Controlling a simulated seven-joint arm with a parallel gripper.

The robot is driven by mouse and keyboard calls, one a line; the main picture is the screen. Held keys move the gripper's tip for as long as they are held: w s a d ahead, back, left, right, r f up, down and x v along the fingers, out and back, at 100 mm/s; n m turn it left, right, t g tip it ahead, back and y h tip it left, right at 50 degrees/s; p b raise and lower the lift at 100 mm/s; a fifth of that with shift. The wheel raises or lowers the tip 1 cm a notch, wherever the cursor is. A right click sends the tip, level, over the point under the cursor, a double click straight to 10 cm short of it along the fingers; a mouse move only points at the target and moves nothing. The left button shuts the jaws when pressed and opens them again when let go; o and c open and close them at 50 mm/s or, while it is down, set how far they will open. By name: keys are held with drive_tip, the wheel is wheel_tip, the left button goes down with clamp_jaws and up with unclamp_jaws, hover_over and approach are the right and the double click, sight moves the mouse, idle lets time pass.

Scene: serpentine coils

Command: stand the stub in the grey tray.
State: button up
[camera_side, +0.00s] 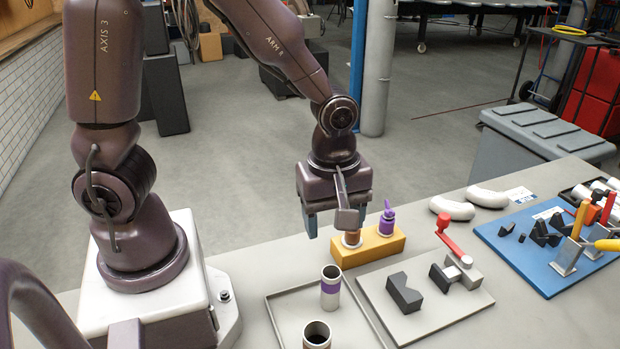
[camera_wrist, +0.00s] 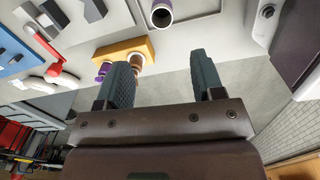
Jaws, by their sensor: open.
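The grey tray (camera_side: 283,313) is shallow and lies at the front of the bench. A short light tube with a purple band (camera_side: 330,290) stands upright in it, open end up; a tube also shows at the top of the wrist view (camera_wrist: 161,14). A second open tube (camera_side: 316,334) stands nearer, cut by the lower picture edge. I cannot tell which piece is the stub. My gripper (camera_side: 330,219) is above the bench behind the tray, close to the orange block. Its fingers (camera_wrist: 163,72) are apart with nothing between them in the wrist view.
The orange block (camera_side: 369,249) holds a copper-coloured piece (camera_side: 352,240) and a purple-topped one (camera_side: 387,219). A plate with a dark V-block and red-handled clamp (camera_side: 452,262) lies right of the tray. White elbows (camera_side: 452,208) and a blue tool board (camera_side: 540,262) are farther right.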

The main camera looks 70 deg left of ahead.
drive_tip(key=s+a+r+m+t, duration=0.2)
drive_tip(key=s+r+m, duration=0.2)
drive_tip(key=r+m, duration=0.4)
drive_tip(key=s+a+r+m+t, duration=0.3)
drive_tip(key=r+m, duration=0.5)
drive_tip(key=shift+s+r+m, duration=0.15)
drive_tip(key=shift+s+m, duration=0.25)
drive_tip(key=shift+a, duration=0.1)
